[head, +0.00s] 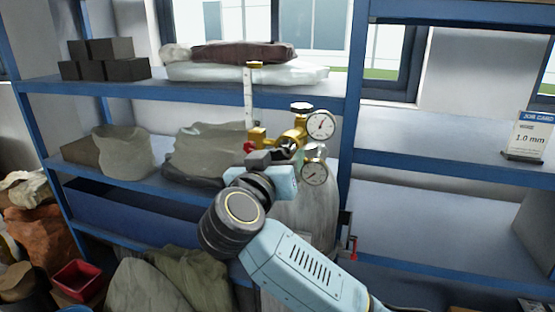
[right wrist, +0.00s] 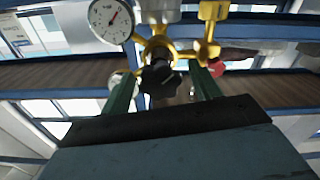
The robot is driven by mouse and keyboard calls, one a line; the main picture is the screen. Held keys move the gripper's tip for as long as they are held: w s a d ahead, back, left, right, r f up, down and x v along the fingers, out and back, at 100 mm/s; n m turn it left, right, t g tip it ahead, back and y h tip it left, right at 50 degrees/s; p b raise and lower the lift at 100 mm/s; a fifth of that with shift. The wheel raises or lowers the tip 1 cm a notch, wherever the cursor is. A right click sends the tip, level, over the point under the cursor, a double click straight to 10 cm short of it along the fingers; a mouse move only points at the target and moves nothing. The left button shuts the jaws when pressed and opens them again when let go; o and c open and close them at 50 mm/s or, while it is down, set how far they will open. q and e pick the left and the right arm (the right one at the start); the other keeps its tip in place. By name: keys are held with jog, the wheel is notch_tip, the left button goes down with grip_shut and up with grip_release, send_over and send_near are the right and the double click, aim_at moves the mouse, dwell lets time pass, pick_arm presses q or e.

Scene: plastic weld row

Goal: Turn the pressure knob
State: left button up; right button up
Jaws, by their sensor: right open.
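The black pressure knob (right wrist: 160,80) sits at the front of a brass regulator (right wrist: 158,48) in the right wrist view. In the head view the brass regulator (head: 295,135) carries two white dial gauges, an upper one (head: 321,124) and a lower one (head: 314,173). My right gripper (right wrist: 164,78) is open, with its two green fingers on either side of the knob. I cannot tell whether either finger touches it. In the head view my right gripper (head: 280,154) is at the regulator and hides part of it. My left gripper is out of view.
A grey gas cylinder (head: 302,215) stands below the regulator, partly behind my arm. A red knob (head: 249,147) and a flow tube (head: 249,95) are at the left. Blue shelving (head: 352,130) with sacks surrounds it. A job card (head: 529,136) reads 1.0 mm.

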jog(key=shift+c, duration=0.4)
jog(key=c, duration=0.9)
jog(key=shift+f+m, duration=0.15)
jog(key=shift+m, duration=1.95)
jog(key=o, duration=1)
jog(key=shift+n, duration=0.3)
